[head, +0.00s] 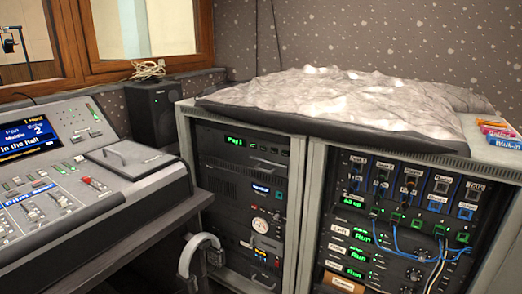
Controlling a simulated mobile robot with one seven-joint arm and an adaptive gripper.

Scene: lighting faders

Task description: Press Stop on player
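The left rack holds several black units. The top unit (242,145) has a green display and a row of small dark buttons to its right; it may be the player, but no label saying so is readable. Below it, another unit (262,190) has a small blue-lit display, and a lower one (262,224) has a round white dial. I cannot make out which button is Stop. My gripper is not in view, so its state and its distance from the buttons do not show.
A lighting desk (110,228) with faders and a screen stands at left. A right rack (305,215) holds patch cables and green displays. A crumpled grey-white cover (350,105) lies on top. A black speaker (152,112) stands behind. A grey curved object (188,262) rises before the left rack.

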